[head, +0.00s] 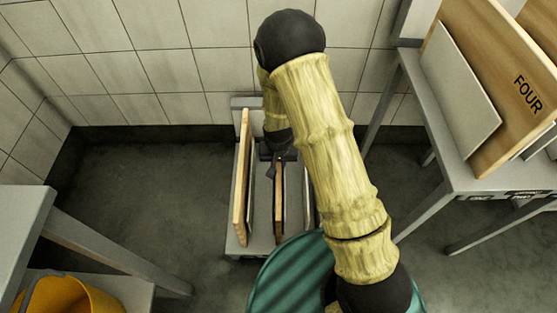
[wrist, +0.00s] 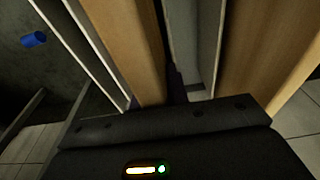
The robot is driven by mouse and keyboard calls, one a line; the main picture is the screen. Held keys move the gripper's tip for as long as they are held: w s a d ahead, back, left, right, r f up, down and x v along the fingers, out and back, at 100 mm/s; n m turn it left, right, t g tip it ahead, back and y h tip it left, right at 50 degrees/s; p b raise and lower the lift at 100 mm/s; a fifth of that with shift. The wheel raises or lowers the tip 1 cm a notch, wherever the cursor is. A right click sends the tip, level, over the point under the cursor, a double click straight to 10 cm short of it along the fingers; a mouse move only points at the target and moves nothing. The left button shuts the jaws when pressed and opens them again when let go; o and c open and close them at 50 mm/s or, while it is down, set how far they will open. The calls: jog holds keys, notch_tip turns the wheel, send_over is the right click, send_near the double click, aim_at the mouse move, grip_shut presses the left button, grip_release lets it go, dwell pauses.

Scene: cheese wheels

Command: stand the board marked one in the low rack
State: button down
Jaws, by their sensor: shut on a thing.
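The low rack (head: 262,240) is a grey rack with upright dividers, standing on the floor near the tiled wall. One wooden board (head: 240,190) stands upright in its left part. My gripper (head: 280,158) reaches down over the rack and is shut on a second, thin wooden board (head: 278,208), which is upright in the middle of the rack. In the wrist view a wooden board (wrist: 125,40) is close to the jaws, with another wooden board (wrist: 268,50) at the right. No marking shows on either board in the rack. Whether the held board touches the rack floor cannot be told.
A grey table (head: 465,180) at the right bears a board marked FOUR (head: 500,80) and pale panels. Another grey table (head: 25,215) and a yellow bucket (head: 65,297) are at the lower left.

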jog(key=shift+f, duration=0.55)
jog(key=c, duration=1.3)
grip_release()
jog(key=shift+r, duration=0.1)
jog(key=s+r+p, duration=0.1)
jog(key=r+p, duration=0.1)
jog(key=r, duration=0.3)
jog(key=r+p, duration=0.3)
jog(key=r, duration=0.3)
jog(key=s+r+p, duration=0.1)
jog(key=r+p, duration=0.1)
jog(key=r, duration=0.4)
jog(key=shift+s+p, duration=0.3)
jog(key=shift+p, duration=0.05)
